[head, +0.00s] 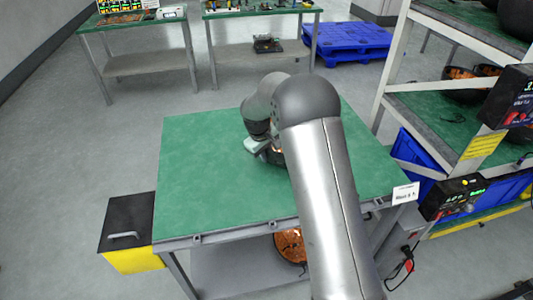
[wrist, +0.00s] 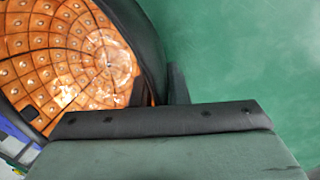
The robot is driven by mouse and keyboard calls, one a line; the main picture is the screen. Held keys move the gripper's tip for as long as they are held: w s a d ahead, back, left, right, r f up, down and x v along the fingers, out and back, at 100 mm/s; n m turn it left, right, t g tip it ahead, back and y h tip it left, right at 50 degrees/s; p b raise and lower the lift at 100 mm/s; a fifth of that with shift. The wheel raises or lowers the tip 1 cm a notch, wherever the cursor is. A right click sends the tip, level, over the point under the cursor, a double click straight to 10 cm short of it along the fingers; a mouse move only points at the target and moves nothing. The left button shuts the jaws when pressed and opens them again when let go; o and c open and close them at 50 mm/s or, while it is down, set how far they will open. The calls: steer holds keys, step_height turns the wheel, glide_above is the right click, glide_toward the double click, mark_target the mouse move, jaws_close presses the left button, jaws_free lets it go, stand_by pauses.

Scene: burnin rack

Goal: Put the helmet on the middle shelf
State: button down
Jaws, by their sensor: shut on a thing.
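A helmet with a dark shell and a copper-orange lining dotted with small lights is at the green table. In the head view only a small part of the helmet (head: 272,156) shows, as my arm covers most of it. In the wrist view its lining (wrist: 65,55) fills the left side. My gripper (wrist: 160,90) is shut on the helmet's dark rim, with a finger on each side. Whether the helmet touches the table is hidden. The rack's middle shelf (head: 425,115) is at the right, with dark helmets on it (head: 462,88).
The green table (head: 200,180) is otherwise clear. Another orange-lined helmet (head: 290,245) lies on its under-shelf. A black and yellow bin (head: 128,235) stands at the left. Rack posts (head: 393,65) and display boxes (head: 452,197) edge the shelves. A blue pallet (head: 345,40) lies behind.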

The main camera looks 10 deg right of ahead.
steer(key=c, duration=1.4)
jaws_free()
steer(key=shift+f, duration=0.1)
steer(key=shift+r, duration=0.3)
steer(key=b+v, duration=0.1)
steer(key=v, duration=1.1)
steer(key=s+d+r+m, duration=0.1)
steer(key=s+d+r, duration=0.1)
steer(key=s, duration=0.8)
steer(key=s+d+r+m+y, duration=0.1)
steer(key=s+d+m, duration=0.1)
steer(key=s, duration=0.8)
steer(key=shift+d+r+g, duration=0.35)
steer(key=shift+d+g, duration=0.05)
steer(key=shift+o, duration=0.3)
steer(key=s+f+m, duration=0.1)
steer(key=s+f, duration=0.1)
steer(key=s, duration=0.6)
steer(key=s+d+f+m+y, duration=0.1)
steer(key=s+f+m, duration=0.1)
steer(key=s, duration=0.7)
steer(key=shift+s+m, duration=0.15)
steer(key=shift+m, duration=0.15)
